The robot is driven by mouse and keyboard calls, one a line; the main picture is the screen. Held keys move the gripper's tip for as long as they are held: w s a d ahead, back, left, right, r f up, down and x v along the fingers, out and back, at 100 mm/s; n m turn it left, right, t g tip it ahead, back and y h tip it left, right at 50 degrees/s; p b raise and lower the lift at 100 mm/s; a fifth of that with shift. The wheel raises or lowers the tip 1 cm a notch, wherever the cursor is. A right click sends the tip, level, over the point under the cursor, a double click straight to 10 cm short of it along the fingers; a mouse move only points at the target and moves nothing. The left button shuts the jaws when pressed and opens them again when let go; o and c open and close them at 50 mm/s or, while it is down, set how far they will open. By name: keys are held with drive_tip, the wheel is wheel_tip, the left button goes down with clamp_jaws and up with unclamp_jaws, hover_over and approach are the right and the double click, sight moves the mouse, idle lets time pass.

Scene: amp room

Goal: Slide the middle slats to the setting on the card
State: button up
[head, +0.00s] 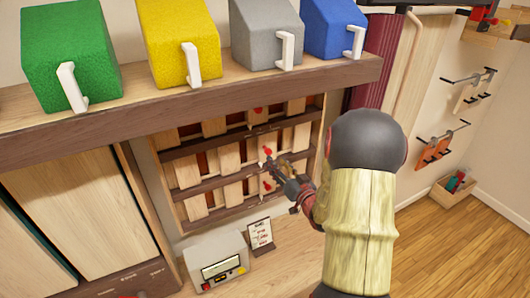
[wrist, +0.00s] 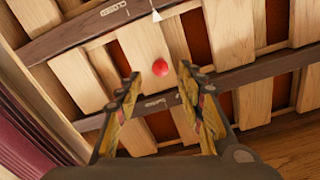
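The slatted panel (head: 226,168) has wooden slats in rows between dark rails, with dark red gaps behind. A red knob sits on a slat in the middle row (head: 267,151); other red knobs show above and below it. In the wrist view, a red knob (wrist: 160,68) lies between and beyond my fingertips, on a pale slat. A white pointer (wrist: 156,15) is at the marked rail near it. My gripper (head: 274,166) is open in front of the panel; it also shows in the wrist view (wrist: 157,78). Contact cannot be told. The card (head: 260,234) stands below; its marks are too small to read.
A pale device (head: 217,264) with a small display stands left of the card. A shelf (head: 190,91) with green, yellow, grey and blue boxes overhangs the panel. A maroon ribbed panel (head: 379,58) is at right. Wooden floor (head: 460,240) is open at right.

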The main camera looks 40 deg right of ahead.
sight(268, 153)
drive_tip(key=shift+p+x, duration=1)
drive_tip(key=shift+x, duration=2.95)
drive_tip(key=shift+c, duration=1.4)
clamp_jaws()
